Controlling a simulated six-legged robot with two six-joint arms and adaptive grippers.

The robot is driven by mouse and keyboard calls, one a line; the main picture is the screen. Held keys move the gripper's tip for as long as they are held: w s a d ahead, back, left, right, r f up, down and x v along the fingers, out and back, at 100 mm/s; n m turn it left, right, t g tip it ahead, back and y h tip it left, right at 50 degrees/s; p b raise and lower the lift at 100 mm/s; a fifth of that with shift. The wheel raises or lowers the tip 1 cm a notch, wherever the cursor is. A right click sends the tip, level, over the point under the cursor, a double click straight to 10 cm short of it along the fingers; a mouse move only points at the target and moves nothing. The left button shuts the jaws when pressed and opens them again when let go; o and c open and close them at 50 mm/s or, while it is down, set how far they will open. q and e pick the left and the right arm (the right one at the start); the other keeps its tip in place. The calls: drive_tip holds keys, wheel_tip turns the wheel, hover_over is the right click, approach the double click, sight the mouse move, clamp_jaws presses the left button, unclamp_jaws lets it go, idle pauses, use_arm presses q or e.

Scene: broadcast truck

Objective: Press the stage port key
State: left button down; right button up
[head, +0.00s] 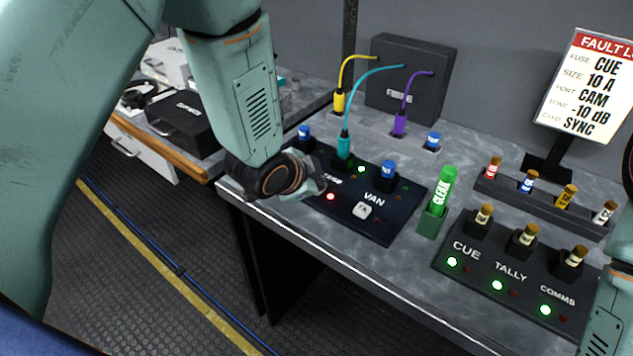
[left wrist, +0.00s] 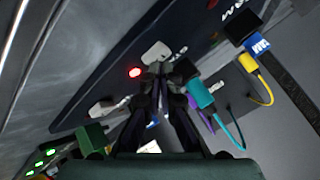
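The dark port panel (head: 390,229) lies on the desk, with VAN and part of the STAGE label readable. In the left wrist view, a pale key (left wrist: 157,52), which appears to be the stage key, lies just beyond my left fingertips (left wrist: 160,72). The fingers look closed together and empty. I cannot tell whether they touch the key. A red light (left wrist: 134,72) glows beside it. The white VAN key (head: 362,209) is to the right. My right gripper is not visible.
A teal plug (head: 343,147) with its cable stands behind my left gripper, close to it. Blue plugs stand at the VAN port (head: 388,170) and farther left (head: 304,132). A green CLEAR tube (head: 445,187) and the CUE/TALLY/COMMS panel (head: 480,273) are on the right.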

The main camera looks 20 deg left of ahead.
use_arm(q)
drive_tip(key=shift+s+f, duration=0.1)
drive_tip(key=shift+s, duration=0.05)
wheel_tip(320, 180, up, 6)
drive_tip(key=p, duration=0.5)
drive_tip(key=shift+r+p, duration=0.2)
drive_tip(key=shift+p, duration=0.15)
drive_tip(key=shift+f, duration=0.1)
